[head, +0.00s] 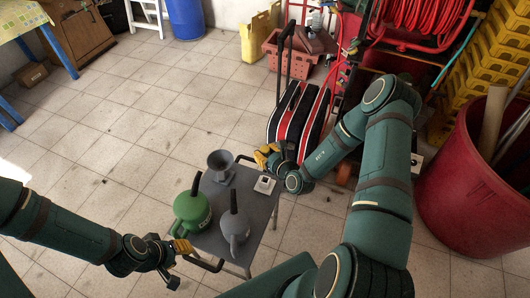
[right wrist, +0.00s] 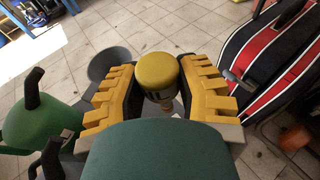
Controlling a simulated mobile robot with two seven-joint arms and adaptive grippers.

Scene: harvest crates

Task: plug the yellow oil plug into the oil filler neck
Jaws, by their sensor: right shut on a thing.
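The yellow oil plug (right wrist: 158,72) is between the two yellow fingers of my right gripper (head: 266,157), which is shut on it. In the right wrist view its round yellow cap faces the camera, and a narrower part shows below it. In the head view the plug cannot be told apart from the yellow fingers. My right gripper is over the far right end of a small grey table. A small pale block with a dark middle (head: 264,185) sits just below it; I cannot tell if this is the oil filler neck. My left gripper (head: 182,247) is low by the table's near left corner; its opening is unclear.
The grey table (head: 255,217) also holds a grey funnel (head: 221,166), a green oil can (head: 190,214) and a grey oil can (head: 234,228). A red, black and white suitcase (head: 297,115) stands behind it. A red bin (head: 470,200) is at the right. Tiled floor at the left is open.

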